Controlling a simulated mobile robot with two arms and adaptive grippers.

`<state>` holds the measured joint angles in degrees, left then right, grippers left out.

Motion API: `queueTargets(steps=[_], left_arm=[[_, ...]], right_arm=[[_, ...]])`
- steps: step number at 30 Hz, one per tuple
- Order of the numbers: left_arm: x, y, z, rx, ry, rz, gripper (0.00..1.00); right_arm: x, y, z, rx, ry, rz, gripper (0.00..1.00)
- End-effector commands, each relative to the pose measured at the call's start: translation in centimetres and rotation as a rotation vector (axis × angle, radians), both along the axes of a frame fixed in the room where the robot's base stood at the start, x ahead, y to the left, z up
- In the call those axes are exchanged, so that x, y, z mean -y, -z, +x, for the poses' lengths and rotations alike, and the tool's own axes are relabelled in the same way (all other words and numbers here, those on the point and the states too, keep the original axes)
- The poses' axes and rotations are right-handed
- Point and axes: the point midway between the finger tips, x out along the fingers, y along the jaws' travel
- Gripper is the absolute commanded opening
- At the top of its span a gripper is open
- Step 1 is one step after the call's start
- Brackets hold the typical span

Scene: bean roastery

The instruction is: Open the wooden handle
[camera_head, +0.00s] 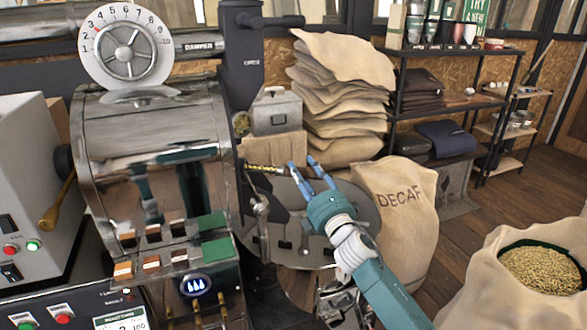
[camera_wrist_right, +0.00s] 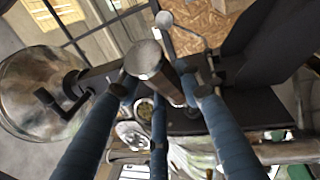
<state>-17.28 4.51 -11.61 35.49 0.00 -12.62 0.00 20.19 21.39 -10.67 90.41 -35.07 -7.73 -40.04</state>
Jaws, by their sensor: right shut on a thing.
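My right gripper (camera_head: 303,165) is in front of the roaster, above the round metal cooling tray (camera_head: 357,205). Its blue fingers point up and to the left, towards the roaster front. In the right wrist view, the fingers (camera_wrist_right: 163,92) are closed around a brown wooden handle (camera_wrist_right: 172,84) with a pale round end (camera_wrist_right: 144,58). In the head view the handle is mostly hidden at the fingers, and I cannot make out its outline. My left gripper is not in view.
The roaster drum (camera_head: 155,140) stands left of the gripper, with a bent metal lever (camera_head: 262,215) at its front. Stacked sacks (camera_head: 340,90) stand behind. A DECAF sack (camera_head: 405,225) is right of the tray; an open bean sack (camera_head: 480,285) is at lower right. Floor shows between them.

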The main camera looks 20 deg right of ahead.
Motion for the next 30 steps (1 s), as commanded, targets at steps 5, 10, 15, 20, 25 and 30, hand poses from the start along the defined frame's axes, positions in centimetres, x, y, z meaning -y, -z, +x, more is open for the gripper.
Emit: queueTargets(steps=[5,10,15,20,25,30], left_arm=[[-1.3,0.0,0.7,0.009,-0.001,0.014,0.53],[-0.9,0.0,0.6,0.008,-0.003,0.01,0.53],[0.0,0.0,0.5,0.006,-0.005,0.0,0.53],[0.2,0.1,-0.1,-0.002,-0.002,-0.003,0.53],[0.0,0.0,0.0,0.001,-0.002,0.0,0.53],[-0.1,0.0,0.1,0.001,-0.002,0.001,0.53]], right_arm=[[0.1,0.1,0.0,0.0,0.002,-0.014,0.0],[0.0,0.1,0.0,0.001,0.002,-0.013,0.53],[0.0,0.1,0.0,0.0,0.0,-0.01,0.56],[0.0,0.1,-0.1,0.0,0.0,-0.009,0.56],[0.1,0.7,-1.9,-0.002,-0.001,-0.009,0.56],[0.3,1.5,-5.4,-0.003,-0.001,-0.01,0.56]])
